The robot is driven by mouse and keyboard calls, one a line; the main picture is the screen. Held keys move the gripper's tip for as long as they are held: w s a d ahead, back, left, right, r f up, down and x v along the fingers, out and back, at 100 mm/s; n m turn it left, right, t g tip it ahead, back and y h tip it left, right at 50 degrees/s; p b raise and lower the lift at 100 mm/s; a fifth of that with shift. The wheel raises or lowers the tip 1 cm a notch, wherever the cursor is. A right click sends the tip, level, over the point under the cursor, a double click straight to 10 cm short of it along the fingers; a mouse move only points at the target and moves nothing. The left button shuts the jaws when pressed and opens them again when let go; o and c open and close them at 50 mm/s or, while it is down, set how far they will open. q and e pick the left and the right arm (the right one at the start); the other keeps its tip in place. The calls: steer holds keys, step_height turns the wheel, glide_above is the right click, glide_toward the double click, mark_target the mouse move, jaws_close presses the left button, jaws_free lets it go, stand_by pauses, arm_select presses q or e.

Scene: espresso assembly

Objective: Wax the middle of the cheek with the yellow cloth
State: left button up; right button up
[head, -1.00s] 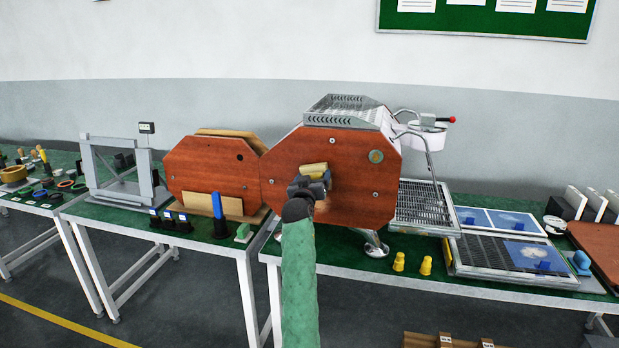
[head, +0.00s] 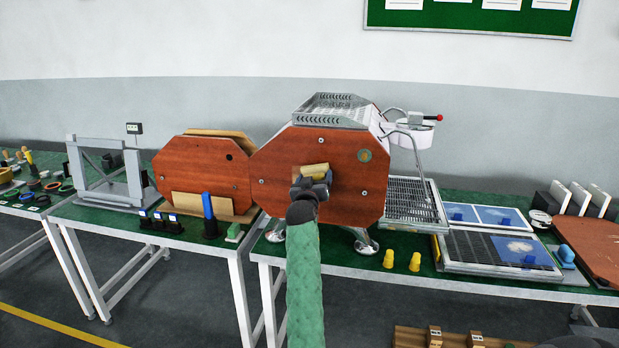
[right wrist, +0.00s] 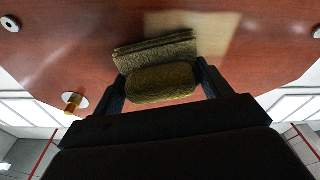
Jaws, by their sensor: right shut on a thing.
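The espresso machine's reddish-brown wooden cheek (head: 290,195) is an octagonal panel facing me, with screws near its corners and a round badge at its upper right. My right gripper (head: 315,180) is at the middle of the cheek, shut on the folded yellow cloth (head: 314,169). In the right wrist view the cloth (right wrist: 160,82) sits between the two fingers, up against or very close to the cheek (right wrist: 70,60); exact contact is hard to tell. A lighter, shinier patch shows on the wood just beyond the cloth. My left gripper is not in view.
A second wooden cheek (head: 205,172) stands on the left table beside a blue-handled tool (head: 208,210). Two yellow cups (head: 389,259) stand at the table's front edge. A drip grid (head: 414,203) and trays with blue cloths lie to the right.

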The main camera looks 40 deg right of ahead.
steer(key=shift+s+d, duration=0.3)
steer(key=shift+s, duration=0.1)
steer(key=shift+w, duration=0.15)
steer(key=shift+w+a+f+b, duration=0.1)
steer(key=shift+w+a+b, duration=0.35)
steer(key=shift+w+a, duration=0.5)
steer(key=shift+w, duration=0.05)
steer(key=shift+b, duration=0.3)
